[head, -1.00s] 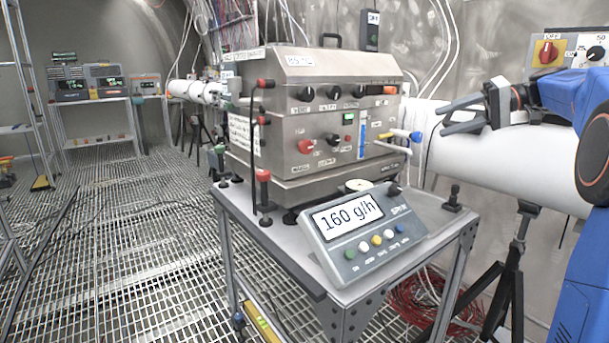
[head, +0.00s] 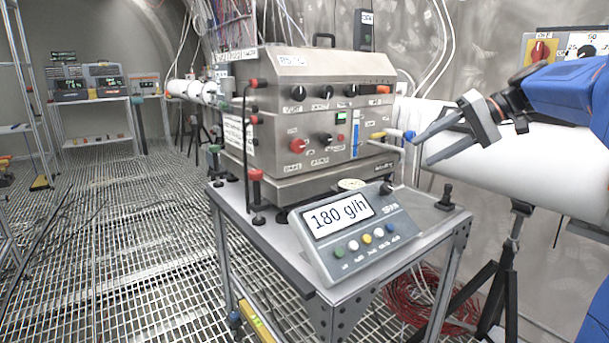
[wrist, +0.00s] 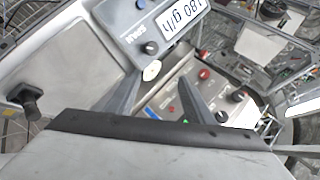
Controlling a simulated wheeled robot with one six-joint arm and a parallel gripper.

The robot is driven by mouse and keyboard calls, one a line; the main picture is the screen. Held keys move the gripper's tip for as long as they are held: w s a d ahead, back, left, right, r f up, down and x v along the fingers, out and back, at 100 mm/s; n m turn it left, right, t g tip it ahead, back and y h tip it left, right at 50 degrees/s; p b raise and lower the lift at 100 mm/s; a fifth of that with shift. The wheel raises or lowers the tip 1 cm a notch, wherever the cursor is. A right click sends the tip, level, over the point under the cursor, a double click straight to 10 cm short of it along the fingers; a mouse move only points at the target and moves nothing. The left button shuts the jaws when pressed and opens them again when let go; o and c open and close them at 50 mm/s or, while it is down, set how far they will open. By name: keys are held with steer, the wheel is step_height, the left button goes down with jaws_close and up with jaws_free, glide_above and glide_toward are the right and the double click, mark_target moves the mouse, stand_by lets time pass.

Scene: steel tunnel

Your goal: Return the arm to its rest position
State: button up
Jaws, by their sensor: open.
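My gripper (head: 424,148) is at the right in the head view, in front of the white pipe and right of the steel machine's blue-tipped lever. Its two fingers are apart with nothing between them. My blue arm reaches in from the right edge. In the wrist view my gripper (wrist: 160,93) shows its two dark fingers spread, with part of the machine's front panel visible beyond them.
A steel machine (head: 285,100) with knobs stands on a grey table (head: 285,262). A grey display box (head: 350,235) reads 180 g/h. A white pipe (head: 520,165) runs behind my gripper, above a black tripod (head: 490,285). The grated floor (head: 120,230) at left is mostly clear.

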steer(key=s+a+f+m+h, duration=0.1)
steer(key=s+a+f+h, duration=0.2)
steer(key=s+f, duration=0.5)
steer(key=s+a+f+h, duration=0.25)
steer(key=s+f, duration=0.35)
steer(key=s, duration=0.4)
steer(key=s+d+f+t+h, duration=0.1)
steer(key=s+f+h, duration=0.1)
steer(key=s+f, duration=0.5)
steer(key=s+d+f+h, duration=0.2)
steer(key=s+f, duration=0.5)
steer(key=f, duration=0.1)
steer(key=shift+s+d+n+t, duration=0.25)
steer(key=shift+s+n+t, duration=0.05)
steer(key=shift+s+t, duration=0.1)
steer(key=shift+h, duration=0.25)
stand_by(4.0)
